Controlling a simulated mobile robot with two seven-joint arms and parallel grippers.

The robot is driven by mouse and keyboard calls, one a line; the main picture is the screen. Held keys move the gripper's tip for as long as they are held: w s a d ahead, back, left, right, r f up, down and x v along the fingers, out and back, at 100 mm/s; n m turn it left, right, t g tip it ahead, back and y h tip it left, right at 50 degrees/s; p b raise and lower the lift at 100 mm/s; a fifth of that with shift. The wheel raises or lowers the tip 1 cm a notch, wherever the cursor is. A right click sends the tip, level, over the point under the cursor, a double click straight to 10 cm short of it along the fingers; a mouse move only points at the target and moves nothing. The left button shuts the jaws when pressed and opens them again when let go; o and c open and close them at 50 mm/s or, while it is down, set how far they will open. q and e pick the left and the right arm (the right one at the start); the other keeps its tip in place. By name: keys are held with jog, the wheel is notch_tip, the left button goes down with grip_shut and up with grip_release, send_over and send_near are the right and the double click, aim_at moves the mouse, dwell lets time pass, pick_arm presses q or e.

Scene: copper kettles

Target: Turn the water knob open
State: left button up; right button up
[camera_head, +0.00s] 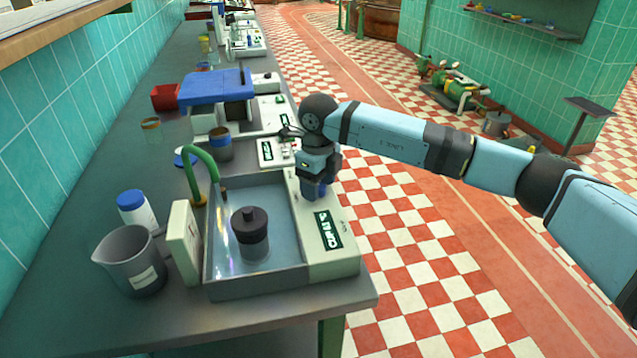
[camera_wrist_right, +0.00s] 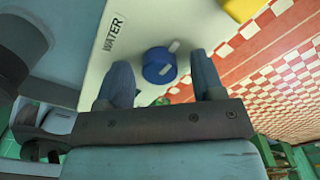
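The water knob (camera_wrist_right: 157,66) is a round blue knob with a pale raised handle bar, on a cream panel beside a "WATER" label. In the right wrist view it lies between the fingertips of my right gripper (camera_wrist_right: 160,60), with gaps on both sides; the gripper is open. In the head view my right gripper (camera_head: 314,191) points down onto the panel (camera_head: 333,262) along the sink's right side. The knob is not clearly seen there. The sink (camera_head: 284,230) has a green curved faucet (camera_head: 203,158). My left gripper is not in view.
A dark lidded vessel (camera_head: 252,247) stands in the sink. A grey pitcher (camera_head: 130,262) and a white bottle with a blue cap (camera_head: 135,212) stand left of it. Blue-topped equipment (camera_head: 215,86) sits farther back. The bench's right edge drops to a checkered floor.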

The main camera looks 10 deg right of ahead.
notch_tip(320, 180, up, 14)
jog(key=shift+p, duration=0.4)
dwell(0.3)
jog(key=shift+f, duration=0.1)
